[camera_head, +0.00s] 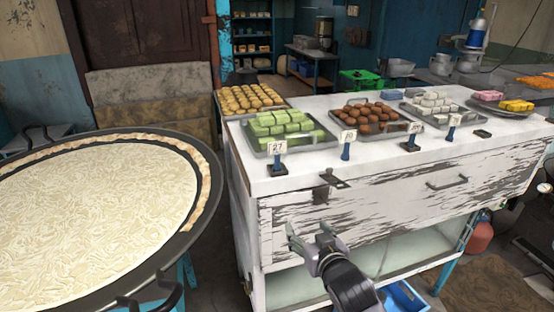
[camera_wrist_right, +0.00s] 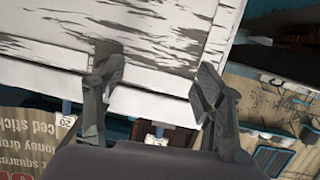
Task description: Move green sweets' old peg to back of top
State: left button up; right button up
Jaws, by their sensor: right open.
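The green sweets (camera_head: 285,125) are stacked blocks in a metal tray on the white counter. In front of them a price peg (camera_head: 277,160) with a card reading 27 stands upright on a dark base near the counter's front edge. My right gripper (camera_head: 308,237) is open and empty, in front of the peeling white drawer front, below and to the right of that peg. In the right wrist view its two fingers (camera_wrist_right: 158,62) are spread apart before the peeling white panel. My left gripper is not in view.
A dark clip-like piece (camera_head: 334,180) lies at the counter's front edge. Brown balls (camera_head: 368,117) and white sweets (camera_head: 432,104) fill trays farther right, with more pegs in front. A large round pan (camera_head: 205,190) stands left. The wrist view shows a printed sign (camera_wrist_right: 30,155).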

jog(key=s+a+r+t+y, duration=0.1)
jog(key=s+r+t, duration=0.1)
jog(key=r, duration=0.7)
jog(key=s+a+r+t+y, duration=0.1)
jog(key=s+r, duration=0.2)
jog(key=r, duration=0.5)
jog(key=p, duration=0.3)
send_near(278, 144)
jog(key=x, duration=0.4)
jog(key=shift+w+a, duration=0.25)
jog(key=shift+w, duration=0.2)
jog(key=shift+w+a+r+p, duration=0.1)
jog(key=shift+w+p, duration=0.3)
jog(key=shift+p, duration=0.1)
jog(key=p+x, duration=0.1)
jog(key=x, duration=0.2)
jog(key=shift+w, duration=0.1)
jog(key=shift+w+a+p, duration=0.2)
jog(key=shift+w+p, duration=0.15)
jog(key=shift+w, duration=0.35)
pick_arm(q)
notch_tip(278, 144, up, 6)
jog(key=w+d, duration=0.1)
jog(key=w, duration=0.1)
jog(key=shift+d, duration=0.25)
pick_arm(e)
jog(key=shift+c, duration=0.5)
jog(key=c, duration=1.2)
